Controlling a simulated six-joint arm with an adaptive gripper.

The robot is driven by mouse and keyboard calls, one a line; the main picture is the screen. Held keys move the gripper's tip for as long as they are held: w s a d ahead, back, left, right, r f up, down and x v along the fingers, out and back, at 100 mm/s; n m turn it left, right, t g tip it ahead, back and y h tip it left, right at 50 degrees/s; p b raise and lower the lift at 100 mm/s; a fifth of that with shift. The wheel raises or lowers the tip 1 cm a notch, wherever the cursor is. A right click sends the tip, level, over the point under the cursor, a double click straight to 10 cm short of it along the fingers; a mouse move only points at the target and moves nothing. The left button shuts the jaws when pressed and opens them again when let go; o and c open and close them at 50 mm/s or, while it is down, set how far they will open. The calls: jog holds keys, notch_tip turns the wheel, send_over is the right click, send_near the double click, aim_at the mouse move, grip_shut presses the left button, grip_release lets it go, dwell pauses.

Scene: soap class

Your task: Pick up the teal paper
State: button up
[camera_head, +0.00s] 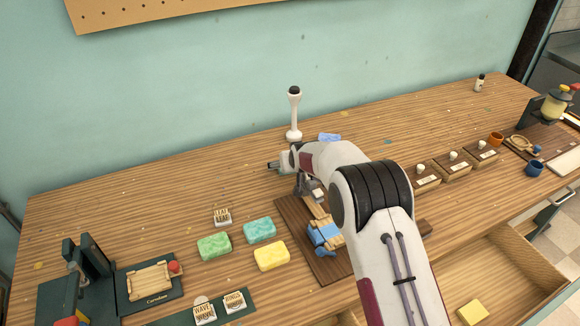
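I cannot pick out a sheet that is clearly teal paper. A teal-green soap bar (259,230) lies on the table left of a dark wooden board. A small crumpled blue piece (329,137) lies behind my arm, beside the white stand. My gripper (309,190) hangs low over the board, left of my arm's wrist, partly hidden by my own arm links. It is too small and dark to tell whether its fingers are apart or hold anything. A wooden piece with blue parts (325,235) sits on the board just below it.
A green soap (214,247) and yellow soap (271,256) lie at front left, near stamps (234,302) on a green mat. A white stand (294,115) rises behind my wrist. Small wooden boxes (453,168) line the right. An open drawer (505,275) holds a yellow block. The table's back left is clear.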

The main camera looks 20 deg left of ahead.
dwell(0.5)
jog(key=c, duration=0.8)
notch_tip(320, 180, up, 10)
dwell(0.4)
dwell(0.4)
